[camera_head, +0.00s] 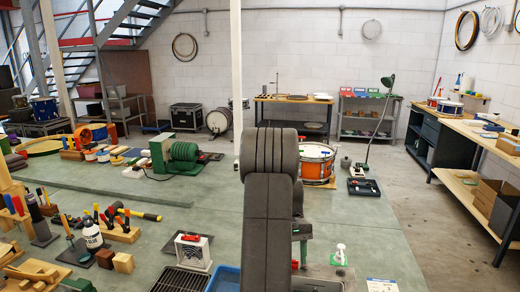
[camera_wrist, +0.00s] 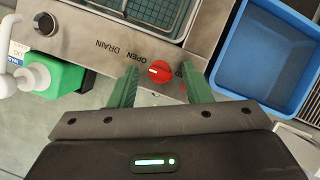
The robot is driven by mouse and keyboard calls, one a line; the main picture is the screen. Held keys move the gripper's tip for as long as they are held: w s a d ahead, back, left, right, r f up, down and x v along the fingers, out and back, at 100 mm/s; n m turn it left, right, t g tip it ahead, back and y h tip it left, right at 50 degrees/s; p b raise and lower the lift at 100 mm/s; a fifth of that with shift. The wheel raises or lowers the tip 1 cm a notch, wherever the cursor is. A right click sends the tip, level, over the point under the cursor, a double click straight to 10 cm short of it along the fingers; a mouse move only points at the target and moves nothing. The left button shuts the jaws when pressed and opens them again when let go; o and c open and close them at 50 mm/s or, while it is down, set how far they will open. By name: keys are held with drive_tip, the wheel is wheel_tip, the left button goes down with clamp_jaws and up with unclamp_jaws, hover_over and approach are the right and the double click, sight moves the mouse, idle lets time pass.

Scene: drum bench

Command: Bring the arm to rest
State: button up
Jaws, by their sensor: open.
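My arm (camera_head: 267,215) stands dark and raised in the middle of the head view and hides what is behind it. In the wrist view, my gripper (camera_wrist: 160,76) is open, with its two green fingers spread apart. A red knob (camera_wrist: 160,71) with a white mark shows between the fingers, on a steel panel (camera_wrist: 90,40) lettered "OPEN" and "DRAIN". I see nothing held between the fingers. Whether a finger touches the knob or panel I cannot tell.
A blue tub (camera_wrist: 268,55) stands right of the gripper, and a green bottle (camera_wrist: 60,75) with a white pump stands left.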

drive_tip(key=n+h, duration=0.1)
drive_tip(key=n, duration=0.2)
drive_tip(key=shift+a+b, duration=0.15)
drive_tip(key=shift+b, duration=0.25)
drive_tip(key=n+h, duration=0.1)
drive_tip(key=n, duration=0.1)
drive_tip(key=n+t+b, duration=0.1)
drive_tip(key=n, duration=0.1)
drive_tip(key=shift+s+a+f+n+h+b, duration=0.1)
drive_tip(key=shift+s+a+n+h+b, duration=0.05)
drive_tip(key=shift+n+h+b, duration=0.2)
drive_tip(key=n+t+b, duration=0.1)
drive_tip(key=n, duration=0.1)
drive_tip(key=n+t+h+b, duration=0.1)
drive_tip(key=n, duration=0.2)
drive_tip(key=shift+s+a+b, duration=0.1)
drive_tip(key=shift+s+b, duration=0.05)
drive_tip(key=shift+b, duration=0.2)
drive_tip(key=shift+n+t+h+b, duration=0.25)
drive_tip(key=shift+n+t+b, duration=0.25)
drive_tip(key=shift+n, duration=0.55)
drive_tip(key=shift+s, duration=0.1)
drive_tip(key=shift+r, duration=0.2)
